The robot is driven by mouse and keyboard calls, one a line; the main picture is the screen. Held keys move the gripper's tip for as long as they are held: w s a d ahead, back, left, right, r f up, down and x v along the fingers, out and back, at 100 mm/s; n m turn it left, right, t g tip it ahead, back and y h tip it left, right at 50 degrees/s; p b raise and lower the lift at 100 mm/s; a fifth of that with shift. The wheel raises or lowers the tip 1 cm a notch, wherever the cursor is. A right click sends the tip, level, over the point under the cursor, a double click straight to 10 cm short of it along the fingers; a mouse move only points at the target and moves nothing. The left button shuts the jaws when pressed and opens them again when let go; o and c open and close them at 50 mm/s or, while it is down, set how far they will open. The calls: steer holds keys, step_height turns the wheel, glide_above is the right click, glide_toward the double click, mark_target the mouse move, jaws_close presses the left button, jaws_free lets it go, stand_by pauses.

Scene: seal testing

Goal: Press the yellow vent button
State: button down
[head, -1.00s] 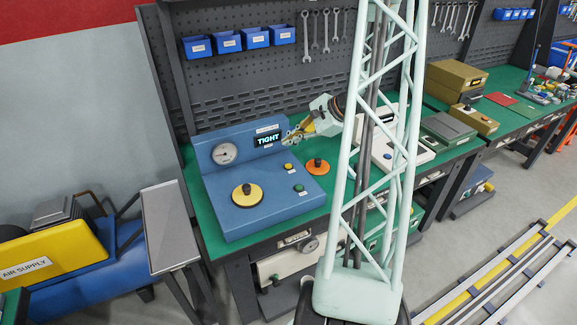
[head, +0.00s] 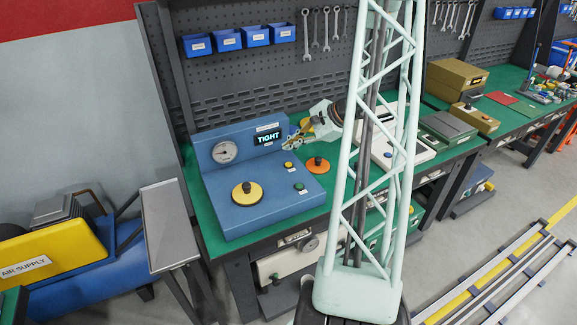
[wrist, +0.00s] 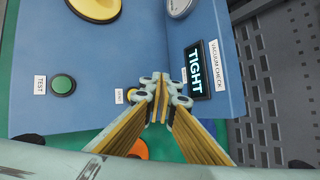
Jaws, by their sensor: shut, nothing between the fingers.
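The yellow vent button (head: 288,165) is a small round button on the top of the blue test console (head: 225,215), below the display. In the wrist view the vent button (wrist: 132,94) shows beside its small label, just left of my fingertips. My gripper (head: 288,146) is shut and empty, above and behind the button in the head view. The wrist view shows the gripper (wrist: 165,88) with its fingertips together over the console. A gap between fingertips and button seems to show in the head view. The display (head: 268,138) reads TIGHT.
A green TEST button (head: 299,187) and a yellow disc with a dark knob (head: 247,193) are on the console's top. A round gauge (head: 224,152) is on its upright back. An orange disc with a dark knob (head: 317,165) sits on the green bench to the right.

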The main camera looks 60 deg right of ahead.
mark_target(289, 165)
step_height(289, 165, down, 3)
steer(key=shift+f+b, duration=0.2)
steer(key=shift+b, duration=0.1)
steer(key=shift+f+b, duration=1.25)
steer(key=shift+b, duration=0.05)
steer(key=shift+f+b, duration=0.85)
steer(key=shift+b, duration=0.5)
stand_by(2.0)
steer(key=shift+r, duration=0.8)
stand_by(0.5)
steer(key=shift+r+p, duration=1)
steer(key=shift+r, duration=1.5)
